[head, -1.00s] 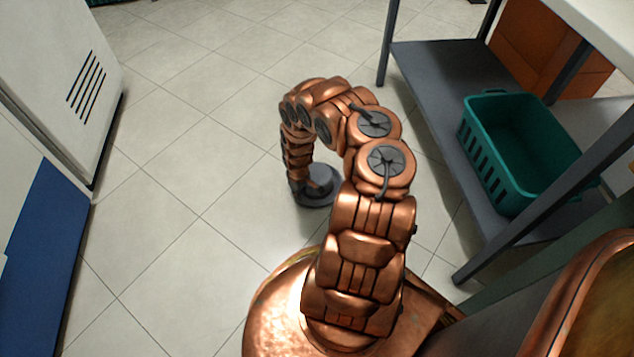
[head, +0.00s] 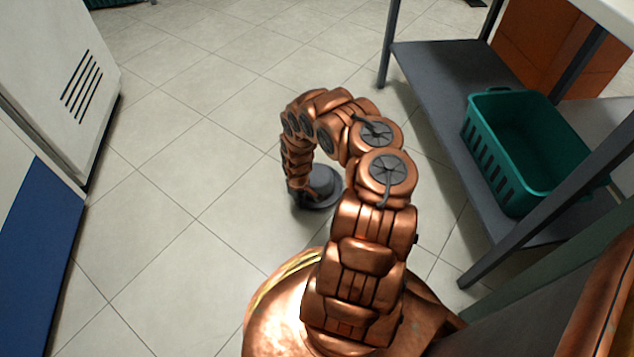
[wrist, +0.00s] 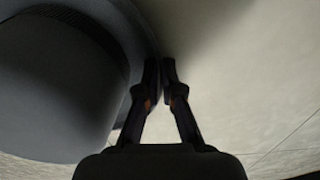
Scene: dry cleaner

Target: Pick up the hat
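The hat (head: 324,184) is dark grey with a round crown and a wide brim. In the head view it is at the end of my copper arm, just above or on the floor; I cannot tell which. In the wrist view the hat (wrist: 50,85) fills the left side, very close, with a darker band around its crown. My gripper (wrist: 159,68) has its two black fingertips almost together at the brim's edge, with a thin gap, and appears shut on the brim. The arm hides the gripper in the head view.
A grey shelf table (head: 425,75) stands at the right with a green basket (head: 492,165) on its lower shelf. A white cabinet (head: 50,60) with a vent and a blue panel (head: 40,265) stand at the left.

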